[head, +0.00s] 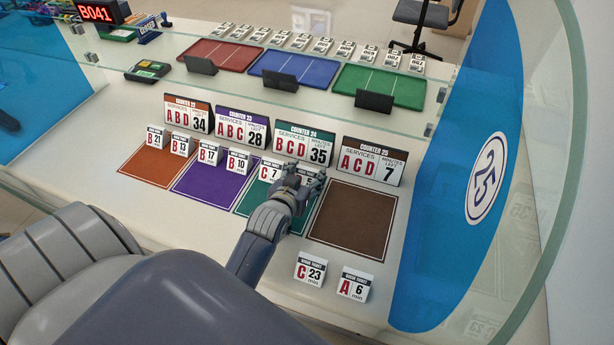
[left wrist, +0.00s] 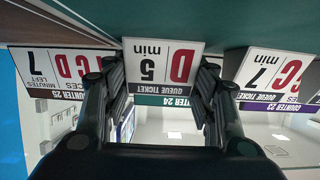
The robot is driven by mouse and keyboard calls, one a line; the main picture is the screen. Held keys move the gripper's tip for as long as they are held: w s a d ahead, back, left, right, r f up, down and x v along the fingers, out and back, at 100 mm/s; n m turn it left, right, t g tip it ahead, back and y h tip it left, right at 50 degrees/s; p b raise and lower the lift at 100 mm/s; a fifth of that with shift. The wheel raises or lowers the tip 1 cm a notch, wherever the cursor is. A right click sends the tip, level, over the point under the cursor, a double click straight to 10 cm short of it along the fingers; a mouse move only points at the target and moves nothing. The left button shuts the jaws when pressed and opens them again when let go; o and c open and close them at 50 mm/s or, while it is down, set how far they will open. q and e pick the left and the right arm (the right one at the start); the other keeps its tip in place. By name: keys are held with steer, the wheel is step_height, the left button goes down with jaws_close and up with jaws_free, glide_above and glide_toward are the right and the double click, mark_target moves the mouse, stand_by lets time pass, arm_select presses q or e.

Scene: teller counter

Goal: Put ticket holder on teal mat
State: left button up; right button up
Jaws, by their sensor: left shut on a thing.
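The held ticket holder (left wrist: 163,62) is a white card with a dark header, a red D and "5 min"; it shows upside down in the left wrist view. My left gripper (left wrist: 160,78) is shut on it, one finger at each side. In the head view the left gripper (head: 304,184) is over the right far part of the teal mat (head: 248,202), in front of the Counter 24 sign (head: 304,147). The gripper largely hides the held card there. I cannot tell whether its base touches the mat. My right gripper is not in view.
A C 7 ticket holder (head: 269,171) stands on the teal mat, left of my gripper. The brown mat (head: 352,216) to the right is empty. Orange (head: 155,172) and purple (head: 205,184) mats hold cards. Loose tickets C 23 (head: 311,271) and A 6 (head: 354,285) stand in front.

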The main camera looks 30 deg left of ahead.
arm_select(q)
steer(key=shift+s+r, duration=0.1)
steer(key=shift+d, duration=0.1)
steer(key=o, duration=0.9)
steer(key=shift+c, duration=0.2)
steer(key=shift+o, duration=1.1)
steer(key=shift+f, duration=0.2)
steer(key=shift+s+r, duration=0.15)
steer(key=shift+r, duration=0.1)
steer(key=shift+s+d+r, duration=0.1)
steer(key=shift+s, duration=0.25)
steer(key=v, duration=1)
steer(key=shift+s, duration=0.1)
steer(key=shift+s+d+r, duration=0.1)
steer(key=shift+s+r, duration=0.05)
steer(key=shift+s, duration=0.2)
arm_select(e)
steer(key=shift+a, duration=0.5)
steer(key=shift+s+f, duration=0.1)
